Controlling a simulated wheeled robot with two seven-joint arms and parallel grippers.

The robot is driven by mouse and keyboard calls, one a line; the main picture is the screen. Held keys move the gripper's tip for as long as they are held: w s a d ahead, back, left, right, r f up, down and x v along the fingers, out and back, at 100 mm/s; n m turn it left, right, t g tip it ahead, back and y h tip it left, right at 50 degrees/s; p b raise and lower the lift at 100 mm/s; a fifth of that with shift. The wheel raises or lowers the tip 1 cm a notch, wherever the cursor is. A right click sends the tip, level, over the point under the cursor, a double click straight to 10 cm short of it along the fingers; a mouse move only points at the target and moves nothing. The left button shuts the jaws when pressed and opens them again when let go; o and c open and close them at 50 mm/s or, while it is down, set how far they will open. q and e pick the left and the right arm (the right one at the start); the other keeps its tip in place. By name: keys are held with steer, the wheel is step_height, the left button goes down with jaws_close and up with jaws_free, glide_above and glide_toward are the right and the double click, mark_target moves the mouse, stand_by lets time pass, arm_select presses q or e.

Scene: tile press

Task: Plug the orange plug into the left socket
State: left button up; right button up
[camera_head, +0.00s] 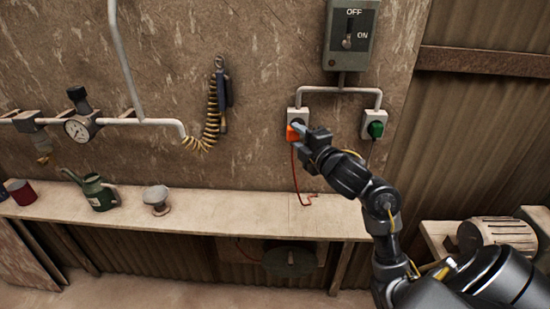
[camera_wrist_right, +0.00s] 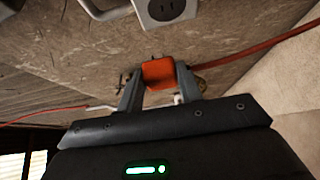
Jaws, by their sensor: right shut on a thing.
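The orange plug (camera_head: 292,133) is in my right gripper (camera_head: 302,130), near the left socket (camera_head: 298,114) on the wall. In the right wrist view the plug (camera_wrist_right: 158,73) sits between the two grey fingers (camera_wrist_right: 160,90), which are shut on it. The left socket (camera_wrist_right: 168,10) shows there above the plug with its slots bare, so the plug is apart from it. A red cord (camera_head: 294,175) hangs from the plug towards the shelf. My left gripper is not in view.
A green plug (camera_head: 375,129) is in the right socket (camera_head: 376,115). A switch box (camera_head: 350,35) sits above, joined by pipes. A shelf (camera_head: 240,212) below holds a green watering can (camera_head: 97,193). A coiled yellow hose (camera_head: 211,120) hangs to the left.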

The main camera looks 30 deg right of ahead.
steer(key=shift+d+f+m+h, duration=0.2)
steer(key=shift+d+f+h, duration=0.1)
steer(key=shift+d+f, duration=0.25)
steer(key=shift+d+f+m+h, duration=0.2)
steer(key=shift+d+f+h, duration=0.15)
steer(key=shift+f, duration=0.35)
steer(key=shift+w+d+b, duration=0.4)
steer(key=shift+w+d, duration=0.5)
steer(key=shift+w, duration=0.25)
steer(key=shift+w+d+b, duration=0.35)
steer(key=shift+w+d, duration=0.5)
steer(key=shift+w, duration=0.25)
steer(key=shift+w+d, duration=0.3)
steer(key=shift+w, duration=0.1)
stand_by(0.5)
steer(key=o, duration=1.2)
